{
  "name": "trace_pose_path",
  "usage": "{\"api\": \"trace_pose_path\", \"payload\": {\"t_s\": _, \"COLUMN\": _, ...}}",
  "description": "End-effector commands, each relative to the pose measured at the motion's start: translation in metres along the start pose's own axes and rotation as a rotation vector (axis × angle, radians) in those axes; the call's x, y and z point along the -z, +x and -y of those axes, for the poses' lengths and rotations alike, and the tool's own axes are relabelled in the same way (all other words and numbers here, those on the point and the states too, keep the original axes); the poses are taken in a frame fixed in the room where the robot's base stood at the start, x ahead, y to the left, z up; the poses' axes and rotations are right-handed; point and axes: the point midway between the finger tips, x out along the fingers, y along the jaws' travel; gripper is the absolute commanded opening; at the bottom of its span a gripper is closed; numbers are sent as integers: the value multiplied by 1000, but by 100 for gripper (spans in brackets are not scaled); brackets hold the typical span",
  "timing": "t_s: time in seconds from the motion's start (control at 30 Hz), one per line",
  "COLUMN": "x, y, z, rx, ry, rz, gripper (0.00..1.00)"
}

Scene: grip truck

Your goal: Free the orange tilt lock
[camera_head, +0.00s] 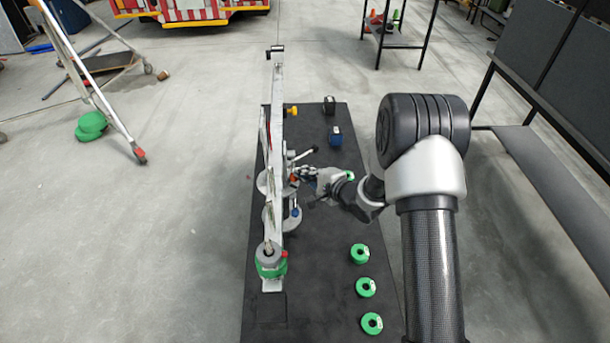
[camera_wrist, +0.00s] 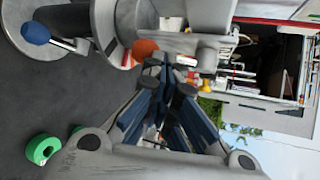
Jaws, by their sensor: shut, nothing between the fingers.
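The orange tilt lock (camera_head: 293,178) is a small orange knob on the side of the grey metal rig (camera_head: 277,110) in the head view. In the wrist view it shows as an orange disc (camera_wrist: 144,49) just beyond my fingertips. My gripper (camera_head: 303,173) comes in from the right with its tips beside the rig, close to the orange knob. In the wrist view its dark blue fingers (camera_wrist: 170,85) are shut with nothing held. I cannot tell whether the tips touch the knob. Part of the knob's mounting is hidden behind the fingers.
A blue knob (camera_head: 295,212) sits lower on the rig, and a yellow knob (camera_head: 291,111) higher up. Green rings (camera_head: 365,287) lie along the black table (camera_head: 325,260).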

Motion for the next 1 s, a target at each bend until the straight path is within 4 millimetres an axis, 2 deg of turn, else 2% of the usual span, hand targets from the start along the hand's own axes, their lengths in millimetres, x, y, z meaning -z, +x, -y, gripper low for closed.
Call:
{"api": "trace_pose_path", "payload": {"t_s": 0.3, "x": 7, "y": 11, "z": -6, "rx": 2, "ry": -2, "rz": 1, "gripper": 0}}
{"api": "trace_pose_path", "payload": {"t_s": 0.4, "x": 9, "y": 14, "z": -9, "rx": 60, "ry": -39, "rz": 1, "gripper": 0}}
{"api": "trace_pose_path", "payload": {"t_s": 1.0, "x": 13, "y": 21, "z": -5, "rx": 94, "ry": -63, "rz": 1, "gripper": 0}}
